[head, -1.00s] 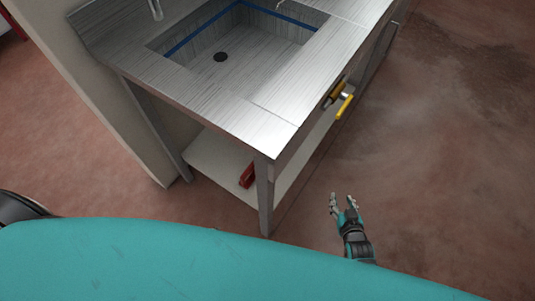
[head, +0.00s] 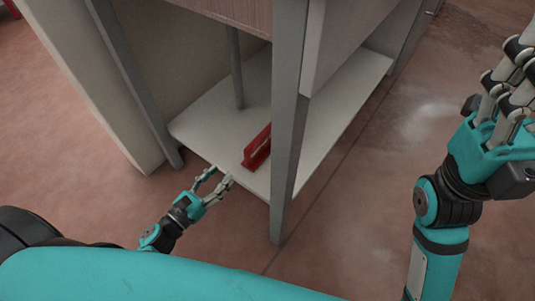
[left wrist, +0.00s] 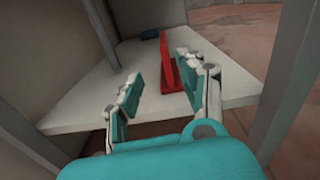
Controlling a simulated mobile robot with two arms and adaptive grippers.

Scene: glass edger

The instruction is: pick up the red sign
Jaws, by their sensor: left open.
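The red sign (head: 257,149) stands on the low shelf under the sink table, close to the front edge and left of the grey front leg. It also shows in the left wrist view (left wrist: 166,62), partly behind my right-hand finger. My left gripper (head: 220,177) is open and empty at the shelf's front edge, just short of the sign and to its left in the head view. In the left wrist view the sign appears beyond the gap between the fingers. My right gripper (head: 508,78) is raised at the right, partly cut off by the picture edge; its closure is unclear.
The pale shelf (head: 205,130) has bare room left of the sign. The grey front leg (head: 287,130) stands right of the sign, and another leg (head: 140,90) stands at the left. Open floor lies right.

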